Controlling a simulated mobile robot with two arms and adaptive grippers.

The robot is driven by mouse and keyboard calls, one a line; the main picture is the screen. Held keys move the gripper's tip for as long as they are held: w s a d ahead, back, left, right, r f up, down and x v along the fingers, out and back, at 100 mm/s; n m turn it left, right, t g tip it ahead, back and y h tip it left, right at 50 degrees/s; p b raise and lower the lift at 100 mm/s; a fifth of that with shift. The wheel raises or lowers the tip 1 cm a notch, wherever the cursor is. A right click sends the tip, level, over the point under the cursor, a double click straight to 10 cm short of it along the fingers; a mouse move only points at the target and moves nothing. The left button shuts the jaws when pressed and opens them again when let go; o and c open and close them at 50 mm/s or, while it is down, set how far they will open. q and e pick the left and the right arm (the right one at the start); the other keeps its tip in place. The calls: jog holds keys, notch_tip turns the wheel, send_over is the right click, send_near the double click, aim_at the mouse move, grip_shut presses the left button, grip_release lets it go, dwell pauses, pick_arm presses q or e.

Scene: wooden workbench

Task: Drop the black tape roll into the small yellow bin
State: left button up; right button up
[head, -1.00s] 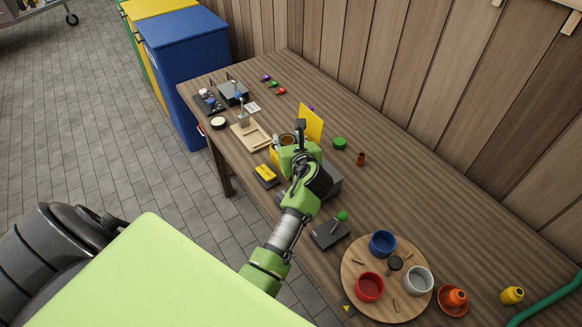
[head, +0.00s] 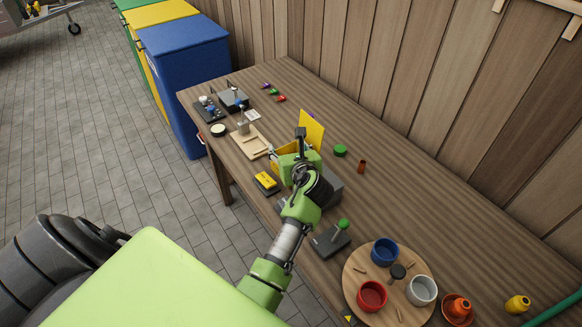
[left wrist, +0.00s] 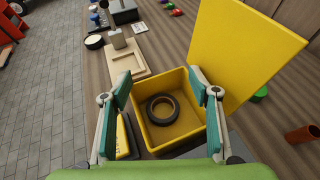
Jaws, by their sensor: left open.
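The black tape roll (left wrist: 163,109) lies flat on the floor of the small yellow bin (left wrist: 150,78) in the left wrist view. The bin's yellow lid (left wrist: 245,45) stands open at its right; the raised lid also shows in the head view (head: 312,130). My left gripper (left wrist: 160,90) is open, its two fingers apart on either side above the bin, with nothing between them. In the head view my left gripper and arm hide most of the bin. My right gripper is not in view.
A yellow-and-black block (head: 265,182) sits left of the bin. A wooden tray (head: 250,141) lies beyond it. A round board (head: 358,262) with red, blue and white cups stands nearer. Green (head: 340,150) and brown (head: 362,166) pieces stand right of the bin on otherwise clear bench.

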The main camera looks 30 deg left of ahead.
pick_arm(q)
notch_tip(320, 180, up, 10)
dwell(0.4)
jog(key=shift+f, duration=0.15)
